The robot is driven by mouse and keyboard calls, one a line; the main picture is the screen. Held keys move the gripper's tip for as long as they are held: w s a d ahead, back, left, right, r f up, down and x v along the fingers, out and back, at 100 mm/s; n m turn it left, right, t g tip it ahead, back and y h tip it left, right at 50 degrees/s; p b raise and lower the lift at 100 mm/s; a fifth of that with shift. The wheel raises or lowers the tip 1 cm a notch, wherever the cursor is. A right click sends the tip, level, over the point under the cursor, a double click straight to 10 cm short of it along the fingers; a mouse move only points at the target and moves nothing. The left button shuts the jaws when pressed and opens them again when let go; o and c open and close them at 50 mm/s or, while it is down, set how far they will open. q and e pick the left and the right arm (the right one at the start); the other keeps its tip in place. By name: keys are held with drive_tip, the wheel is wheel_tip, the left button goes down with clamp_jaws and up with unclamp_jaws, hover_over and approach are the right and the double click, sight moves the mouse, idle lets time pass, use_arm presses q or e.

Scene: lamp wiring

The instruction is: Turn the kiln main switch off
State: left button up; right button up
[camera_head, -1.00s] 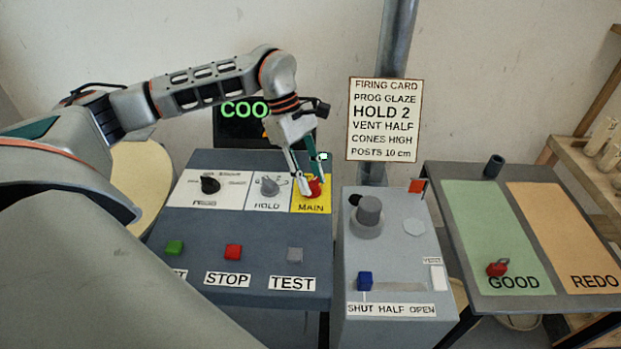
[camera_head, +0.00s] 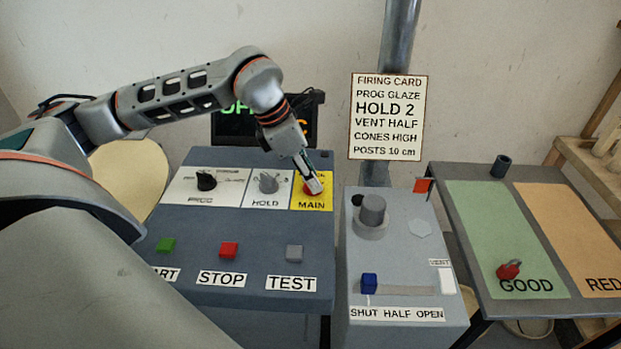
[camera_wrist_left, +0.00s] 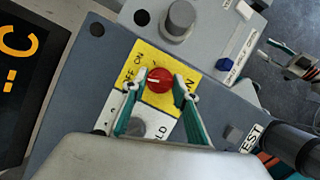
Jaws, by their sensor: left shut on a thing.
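The main switch is a red knob (camera_head: 312,187) on a yellow plate (camera_head: 322,204) marked MAIN, at the right end of the dark control panel. My left gripper (camera_head: 313,185) comes down on it at a tilt and is shut on it. In the left wrist view the red knob (camera_wrist_left: 160,79), with a pale line on its face, sits between the two fingertips (camera_wrist_left: 163,90). ON and OFF lettering shows beside it, but where the line points is unclear. What seems to be my right gripper (camera_wrist_left: 298,64) shows small at the right edge there; its jaws are unclear.
Beside the main switch are the grey HOLD knob (camera_head: 269,182) and black PROG knob (camera_head: 206,181). Green, red and grey buttons (camera_head: 294,252) lie in front. The vent box (camera_head: 400,265) with its blue slider (camera_head: 369,283) stands close on the right.

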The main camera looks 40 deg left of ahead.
use_arm(q)
drive_tip(key=n+y, duration=0.1)
drive_tip(key=n, duration=0.1)
drive_tip(key=n+y+b, duration=0.1)
drive_tip(key=n, duration=0.2)
drive_tip(key=shift+s+d+t, duration=0.1)
drive_tip(key=shift+t, duration=0.3)
drive_tip(key=shift+n, duration=0.4)
drive_tip(key=o, duration=1.1)
drive_tip(key=shift+r, duration=0.1)
drive_tip(key=v, duration=1.2)
drive_tip(key=shift+s, duration=0.15)
